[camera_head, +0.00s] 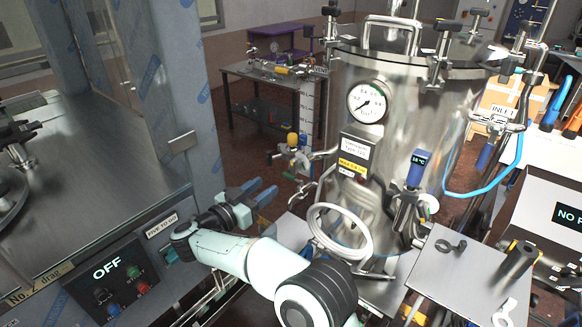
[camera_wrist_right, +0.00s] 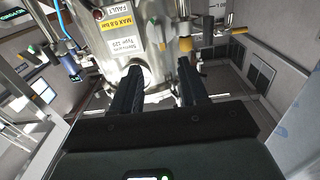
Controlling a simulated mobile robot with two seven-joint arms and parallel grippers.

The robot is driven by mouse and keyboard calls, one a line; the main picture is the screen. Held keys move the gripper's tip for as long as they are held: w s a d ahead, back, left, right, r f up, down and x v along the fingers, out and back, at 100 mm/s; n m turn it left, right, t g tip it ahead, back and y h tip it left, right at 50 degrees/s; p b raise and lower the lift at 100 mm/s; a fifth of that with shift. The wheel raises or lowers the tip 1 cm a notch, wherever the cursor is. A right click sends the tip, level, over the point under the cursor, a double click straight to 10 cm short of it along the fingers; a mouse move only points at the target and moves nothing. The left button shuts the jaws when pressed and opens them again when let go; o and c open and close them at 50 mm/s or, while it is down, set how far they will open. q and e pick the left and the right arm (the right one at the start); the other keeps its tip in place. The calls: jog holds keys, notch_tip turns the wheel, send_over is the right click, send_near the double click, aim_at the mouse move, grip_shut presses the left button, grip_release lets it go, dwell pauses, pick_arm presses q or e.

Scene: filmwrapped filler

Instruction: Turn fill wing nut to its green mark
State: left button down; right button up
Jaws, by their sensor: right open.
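The steel tank (camera_head: 410,110) stands right of centre with a round gauge (camera_head: 368,102) on its front. I cannot make out for certain which fitting is the fill wing nut, and its green mark is not readable. A side fitting with a yellow knob (camera_head: 292,140) sticks out from the tank's left side. My right gripper (camera_head: 260,191) is left of the tank, below this fitting, with fingers apart and nothing between them. In the right wrist view my gripper's two dark fingers (camera_wrist_right: 158,72) point toward the tank (camera_wrist_right: 112,55) and its fittings. My left gripper is not in view.
A grey cabinet with an OFF panel (camera_head: 108,268) stands at left, close to my right wrist. A coiled white hose (camera_head: 340,232) hangs at the tank's front. A small metal shelf (camera_head: 465,280) is at lower right. A workbench (camera_head: 270,75) stands behind.

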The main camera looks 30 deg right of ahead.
aim_at(292, 167)
jog(key=p+x, duration=0.1)
jog(key=x, duration=1.1)
jog(key=shift+w+p, duration=0.15)
jog(key=shift+p, duration=0.15)
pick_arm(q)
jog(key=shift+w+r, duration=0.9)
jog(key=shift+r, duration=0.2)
pick_arm(e)
grip_shut()
